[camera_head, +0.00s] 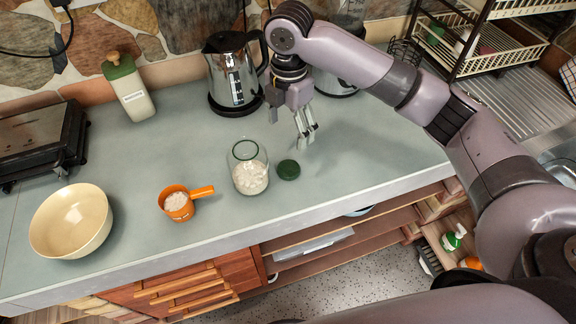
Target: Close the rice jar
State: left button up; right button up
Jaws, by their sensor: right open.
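A clear glass jar (248,172) stands upright on the grey-green counter, partly filled with white rice, with a green rim at its mouth. A round dark green lid (289,169) lies on the counter just to the right of the jar, apart from it. My right gripper (307,137) points down above the counter, behind and slightly right of the lid. Its fingers are open and I see nothing between them. My left gripper is not in view.
An orange cup with a handle (176,203) holds white grains left of the jar. A cream bowl (72,222), a bottle with a green top (130,88) and a steel kettle (234,75) also stand on the counter. The counter right of the lid is clear.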

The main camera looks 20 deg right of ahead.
notch_tip(320, 180, down, 4)
jog(key=p, duration=0.2)
send_over(290, 167)
notch_tip(290, 167, down, 4)
jog(key=shift+s+a, duration=0.1)
jog(key=shift+f, duration=0.3)
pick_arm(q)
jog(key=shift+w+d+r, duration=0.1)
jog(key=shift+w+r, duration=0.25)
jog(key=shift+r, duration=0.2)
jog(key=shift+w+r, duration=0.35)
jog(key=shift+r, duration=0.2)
pick_arm(e)
jog(key=shift+f, duration=0.1)
jog(key=shift+f, duration=0.2)
notch_tip(290, 167, down, 5)
jog(key=shift+r+p, duration=0.1)
jog(key=shift+p, duration=0.75)
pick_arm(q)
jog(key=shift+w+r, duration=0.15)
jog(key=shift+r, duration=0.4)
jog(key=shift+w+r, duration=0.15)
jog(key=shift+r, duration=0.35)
